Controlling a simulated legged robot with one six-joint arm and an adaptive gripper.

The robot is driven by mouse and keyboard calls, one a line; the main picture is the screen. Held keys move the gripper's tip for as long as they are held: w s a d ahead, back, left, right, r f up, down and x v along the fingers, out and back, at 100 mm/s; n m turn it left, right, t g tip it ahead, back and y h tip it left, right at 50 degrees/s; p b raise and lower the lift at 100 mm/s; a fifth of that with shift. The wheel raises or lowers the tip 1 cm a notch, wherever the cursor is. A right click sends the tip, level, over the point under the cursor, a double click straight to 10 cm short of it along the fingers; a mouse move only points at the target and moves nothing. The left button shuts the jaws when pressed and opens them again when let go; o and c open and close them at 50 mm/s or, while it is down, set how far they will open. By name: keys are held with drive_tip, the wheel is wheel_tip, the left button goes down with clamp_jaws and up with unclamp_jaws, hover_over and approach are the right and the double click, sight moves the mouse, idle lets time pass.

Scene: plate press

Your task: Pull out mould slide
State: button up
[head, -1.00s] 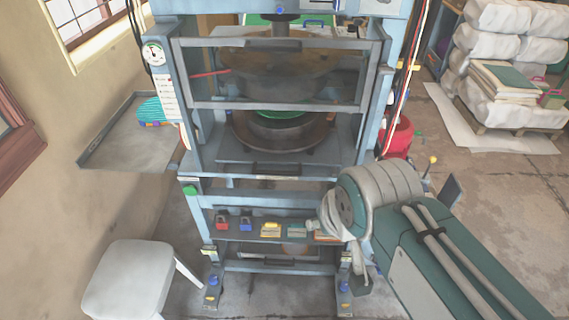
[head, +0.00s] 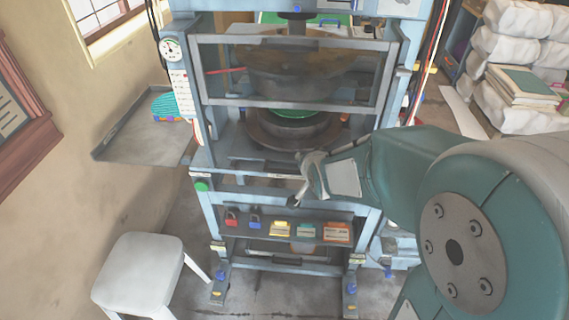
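The press (head: 392,100) stands in front of me in a light blue frame. Inside it, a dark round mould with a green top (head: 292,112) rests on the mould slide (head: 232,150), a flat grey plate. A dark handle bar (head: 258,167) runs along the slide's front edge. My gripper (head: 298,182) is in front of the press, just right of the handle bar. My wrist hides the slide's right part. The fingers are small and partly merged with the frame behind, so I cannot tell their opening or any contact.
A clear guard (head: 222,90) covers the upper opening. A shelf below holds a red padlock (head: 232,217), a blue padlock (head: 255,220) and small boxes (head: 336,232). A white stool (head: 138,270) stands front left, and a wall tray (head: 125,145) juts out at left.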

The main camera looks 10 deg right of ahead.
drive_tip(key=w+f+m+t, duration=0.35)
drive_tip(key=w+f, duration=0.25)
drive_tip(key=f, duration=0.4)
drive_tip(key=m+t+y, duration=0.1)
drive_tip(key=m+t, duration=0.3)
drive_tip(key=m, duration=0.2)
approach(288, 170)
drive_tip(key=shift+g+y, duration=0.25)
drive_tip(key=shift+y, duration=0.15)
drive_tip(key=w, duration=1)
drive_tip(key=shift+a+f, duration=0.2)
drive_tip(key=shift+a, duration=0.05)
clamp_jaws()
